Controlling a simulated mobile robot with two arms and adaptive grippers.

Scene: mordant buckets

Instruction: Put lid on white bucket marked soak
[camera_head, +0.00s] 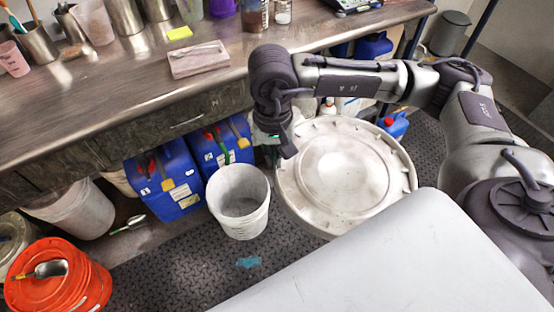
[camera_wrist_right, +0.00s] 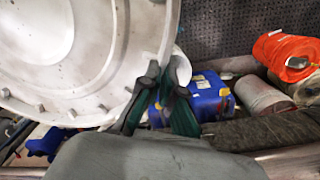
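A large round white lid (camera_head: 345,172) hangs in the air at the middle right of the head view. It fills the upper left of the right wrist view (camera_wrist_right: 60,45). My right gripper (camera_head: 287,142) is at the lid's left edge, and its fingers (camera_wrist_right: 166,75) are shut on the rim. An open white bucket (camera_head: 239,222) stands upright on the floor mat, just left of the lid in the head view; its inside looks empty. No marking is readable on it. Another whitish bucket (camera_head: 78,208) stands under the bench. My left gripper is not in view.
Blue jerrycans (camera_head: 165,180) stand close behind the white bucket. An orange bucket (camera_head: 58,285) with a scoop on it is at lower left. The metal bench (camera_head: 120,85) runs above. The dark floor mat (camera_head: 190,262) is mostly free, with a teal patch on it.

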